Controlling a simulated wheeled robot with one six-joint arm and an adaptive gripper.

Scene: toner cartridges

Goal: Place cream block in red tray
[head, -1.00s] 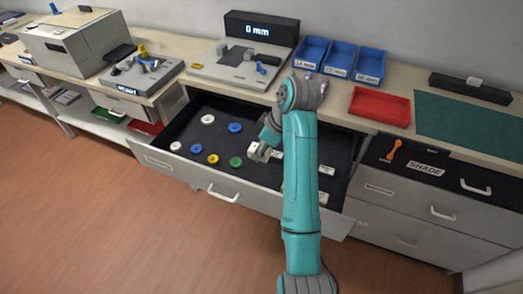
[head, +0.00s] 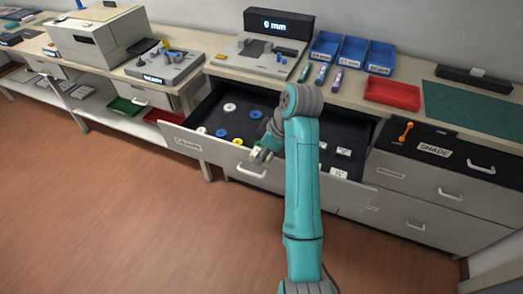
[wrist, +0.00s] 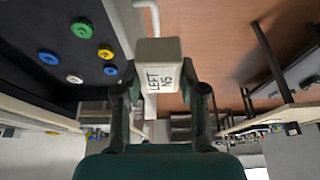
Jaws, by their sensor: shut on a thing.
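My gripper (wrist: 158,100) is shut on a cream block (wrist: 157,50) with a black-lettered white label, seen large in the wrist view. In the head view my gripper (head: 262,155) is by the front edge of the open drawer, above its handle, and the block is hard to make out there. The red tray (head: 392,95) lies on the counter to the right, between the blue bins and the green mat. It looks empty, and my gripper is well apart from it.
The open drawer (head: 190,143) holds white, blue, yellow and green discs and labelled pale blocks (head: 343,152). Blue bins (head: 352,52) and pen-like tubes (head: 320,75) stand behind it on the counter. Another red tray (head: 163,117) is on the lower shelf at left. Floor in front is clear.

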